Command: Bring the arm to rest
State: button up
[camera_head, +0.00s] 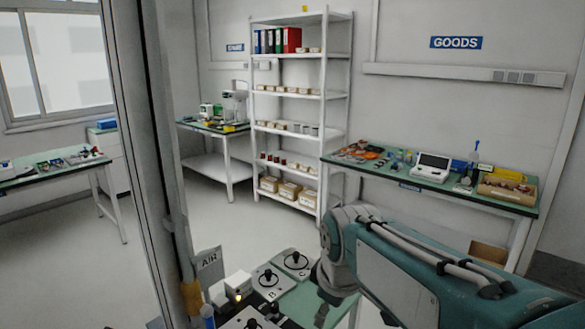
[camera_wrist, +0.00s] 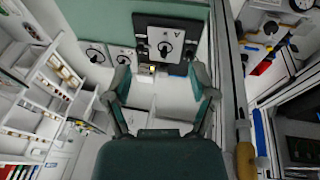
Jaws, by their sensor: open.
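My teal arm (camera_head: 400,265) reaches across the lower right of the head view, bent at a rounded joint. My gripper (camera_wrist: 161,72) shows in the wrist view with its two fingers spread wide apart and nothing between them. Beyond the fingertips is a dark plate with a black knob marked A (camera_wrist: 165,48). In the head view the gripper's fingers cannot be made out clearly.
Knob plates marked B (camera_head: 268,281) and C (camera_head: 294,262) sit on the near bench beside an AIR sign (camera_head: 208,261) and a grey post (camera_head: 160,150). A white shelf (camera_head: 300,98) and a loaded goods table (camera_head: 455,198) stand behind. Open floor (camera_head: 250,225) lies between.

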jog(key=s+d+f+m+t, duration=0.1)
jog(key=s+d+m, duration=0.3)
jog(key=s, duration=0.3)
jog(key=s+d+f+m+t, duration=0.1)
jog(key=s+d+m, duration=0.4)
jog(key=s, duration=0.3)
jog(key=shift+f+m+h, duration=0.35)
jog(key=shift+m+h, duration=0.05)
jog(key=shift+m, duration=0.5)
jog(key=shift+w, duration=0.15)
dwell(0.4)
